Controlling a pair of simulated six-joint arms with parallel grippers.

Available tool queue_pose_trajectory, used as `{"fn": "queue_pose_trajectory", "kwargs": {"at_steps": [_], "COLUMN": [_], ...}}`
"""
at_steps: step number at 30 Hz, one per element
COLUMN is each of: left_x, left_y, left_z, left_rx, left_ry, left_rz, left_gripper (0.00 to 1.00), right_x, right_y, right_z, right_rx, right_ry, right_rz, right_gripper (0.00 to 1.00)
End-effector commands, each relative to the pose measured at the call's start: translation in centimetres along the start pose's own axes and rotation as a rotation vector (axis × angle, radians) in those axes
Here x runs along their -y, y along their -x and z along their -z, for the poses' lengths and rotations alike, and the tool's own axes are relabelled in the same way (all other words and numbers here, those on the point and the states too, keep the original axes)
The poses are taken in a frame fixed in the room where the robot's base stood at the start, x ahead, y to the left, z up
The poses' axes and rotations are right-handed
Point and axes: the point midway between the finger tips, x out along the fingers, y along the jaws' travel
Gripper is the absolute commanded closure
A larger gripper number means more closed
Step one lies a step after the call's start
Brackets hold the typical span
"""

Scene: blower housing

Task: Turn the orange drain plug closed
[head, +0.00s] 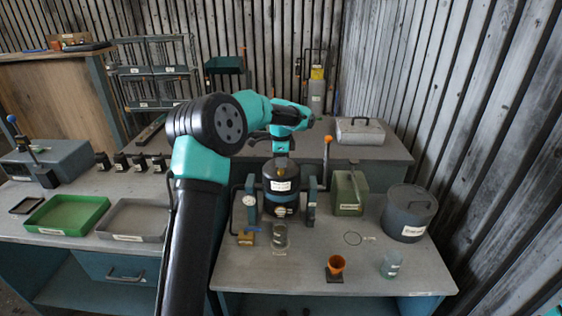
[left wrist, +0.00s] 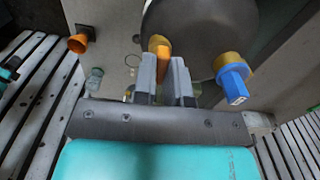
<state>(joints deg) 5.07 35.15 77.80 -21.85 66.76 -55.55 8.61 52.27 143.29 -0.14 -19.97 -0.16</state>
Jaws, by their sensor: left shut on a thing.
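In the left wrist view the orange drain plug (left wrist: 158,44) shows at the fingertips of my left gripper (left wrist: 165,62). The two grey fingers are closed on its orange handle. The plug sits at the edge of a dark round housing (left wrist: 200,30). A blue plug with a yellow-brown collar (left wrist: 232,80) is beside it, to the right. In the head view my left arm reaches over the bench to the dark cylindrical housing (head: 281,186); my left gripper (head: 282,156) is small there, and the drain plug cannot be made out. My right gripper is not in view.
An orange funnel (head: 336,264) and a glass jar (head: 390,264) stand near the bench's front. A grey lidded pot (head: 408,212) and a green box (head: 349,193) stand to the right.

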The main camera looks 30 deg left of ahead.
Motion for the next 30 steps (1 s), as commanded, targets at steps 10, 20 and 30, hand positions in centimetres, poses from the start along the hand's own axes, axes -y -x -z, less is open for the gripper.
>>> {"fn": "queue_pose_trajectory", "kwargs": {"at_steps": [10, 20, 30], "left_x": [0.01, 0.01, 0.00], "left_y": [0.04, 0.04, 0.01], "left_z": [0.00, 0.01, 0.00], "left_rx": [0.000, 0.000, 0.000], "left_ry": [-0.052, -0.051, -0.051], "left_rz": [0.001, 0.001, 0.000], "left_gripper": [1.00, 0.80, 0.62], "right_x": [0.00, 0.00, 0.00], "right_y": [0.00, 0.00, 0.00], "right_z": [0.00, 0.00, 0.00], "right_rx": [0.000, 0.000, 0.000], "right_ry": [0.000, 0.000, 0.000], "right_rz": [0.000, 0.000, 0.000], "right_gripper": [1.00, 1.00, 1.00]}}
